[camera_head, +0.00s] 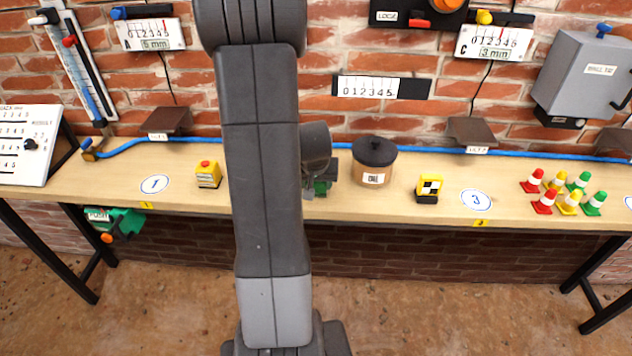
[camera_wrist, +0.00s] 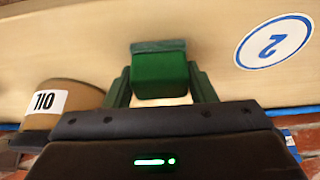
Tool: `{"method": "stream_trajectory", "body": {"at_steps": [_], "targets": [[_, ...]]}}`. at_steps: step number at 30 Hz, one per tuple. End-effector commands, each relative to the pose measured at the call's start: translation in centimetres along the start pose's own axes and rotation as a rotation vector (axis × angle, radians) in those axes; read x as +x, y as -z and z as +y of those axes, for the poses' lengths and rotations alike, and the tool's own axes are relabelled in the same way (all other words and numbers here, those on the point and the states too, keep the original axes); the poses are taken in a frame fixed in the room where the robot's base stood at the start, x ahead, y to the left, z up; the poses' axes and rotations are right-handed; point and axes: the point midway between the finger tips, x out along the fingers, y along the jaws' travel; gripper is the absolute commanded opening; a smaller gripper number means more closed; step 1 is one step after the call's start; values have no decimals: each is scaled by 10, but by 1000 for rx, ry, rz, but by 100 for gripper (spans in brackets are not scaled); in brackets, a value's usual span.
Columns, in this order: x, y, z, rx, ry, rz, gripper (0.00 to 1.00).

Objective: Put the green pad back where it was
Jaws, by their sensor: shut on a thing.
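The green pad (camera_wrist: 160,78) is a small block with a darker top edge. In the wrist view it sits between the two fingers of my gripper (camera_wrist: 161,88), which is shut on it. Pale bench wood shows behind it; I cannot tell whether it touches the bench. In the head view a bit of green (camera_head: 322,187) shows beside my arm, and my arm hides most of the gripper. A round marker "2" (camera_wrist: 273,41) lies on the bench right of the pad in the wrist view; my arm covers that spot in the head view.
A brown jar (camera_head: 374,168) with dark lid stands close to my gripper. A yellow block (camera_head: 208,176), a yellow-black block (camera_head: 429,189) and several cones (camera_head: 567,203) stand on the bench (camera_head: 330,207). A blue hose (camera_head: 420,149) runs behind. Marker 3 (camera_head: 476,200) is clear.

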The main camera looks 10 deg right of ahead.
Motion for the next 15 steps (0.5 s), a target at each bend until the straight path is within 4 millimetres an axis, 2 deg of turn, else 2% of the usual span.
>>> {"method": "stream_trajectory", "body": {"at_steps": [1,2,5,15], "targets": [[3,-1,0,0,0,1,19],[3,-1,0,0,0,0,52],[2,-1,0,0,0,0,72],[0,0,0,0,0,0,72]]}}
